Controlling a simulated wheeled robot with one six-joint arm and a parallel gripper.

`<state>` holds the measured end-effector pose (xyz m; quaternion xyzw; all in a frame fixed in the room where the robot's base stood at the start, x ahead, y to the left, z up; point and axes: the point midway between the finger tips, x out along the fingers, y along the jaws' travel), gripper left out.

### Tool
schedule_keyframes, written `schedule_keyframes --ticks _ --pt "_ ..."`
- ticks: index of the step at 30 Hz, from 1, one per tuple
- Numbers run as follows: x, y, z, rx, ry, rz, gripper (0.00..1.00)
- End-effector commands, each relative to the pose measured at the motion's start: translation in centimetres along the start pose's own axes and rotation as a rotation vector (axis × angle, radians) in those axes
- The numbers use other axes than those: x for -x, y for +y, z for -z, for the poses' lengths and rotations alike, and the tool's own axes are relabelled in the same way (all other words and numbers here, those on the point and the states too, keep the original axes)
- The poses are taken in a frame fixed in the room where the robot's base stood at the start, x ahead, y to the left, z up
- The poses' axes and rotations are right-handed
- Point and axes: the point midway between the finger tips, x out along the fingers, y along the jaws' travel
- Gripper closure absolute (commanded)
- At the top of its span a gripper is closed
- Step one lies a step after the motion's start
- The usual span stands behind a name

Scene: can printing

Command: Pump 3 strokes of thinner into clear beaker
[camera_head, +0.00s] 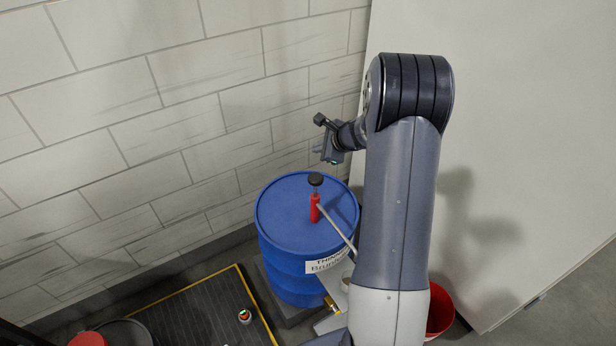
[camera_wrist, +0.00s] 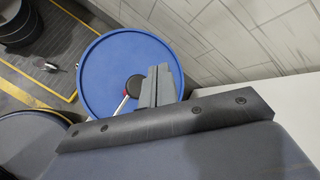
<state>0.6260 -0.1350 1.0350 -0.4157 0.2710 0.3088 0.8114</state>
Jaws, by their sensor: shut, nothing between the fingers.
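The blue drum (camera_head: 285,215) carries a white label partly reading "THIN". A red hand pump (camera_head: 314,208) with a black round knob (camera_head: 316,180) stands upright on its lid. A pale spout pipe (camera_head: 336,231) slopes down from the pump to the right, its end by my arm. My gripper (camera_head: 318,150) is shut and empty, above the knob and apart from it in the head view. In the wrist view, the shut fingers (camera_wrist: 160,72) overlap the drum lid (camera_wrist: 105,60) beside the knob (camera_wrist: 134,86). I cannot make out the clear beaker; my arm hides the area past the spout.
A tiled wall (camera_head: 150,110) stands close behind the drum. A red bucket (camera_head: 440,310) is partly hidden behind my arm. A dark floor mat (camera_head: 195,315) with yellow edging lies left of the drum, with a small can (camera_head: 245,316) on it. A pale panel (camera_head: 520,150) stands at the right.

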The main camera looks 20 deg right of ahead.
Motion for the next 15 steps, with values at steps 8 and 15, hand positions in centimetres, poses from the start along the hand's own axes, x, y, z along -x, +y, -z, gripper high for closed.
schedule_keyframes --ticks 8,15 --pt "-0.2 0.1 0.1 0.0 0.0 -0.001 1.0" --pt "-1.5 1.1 1.0 -0.001 0.001 -0.002 1.0"
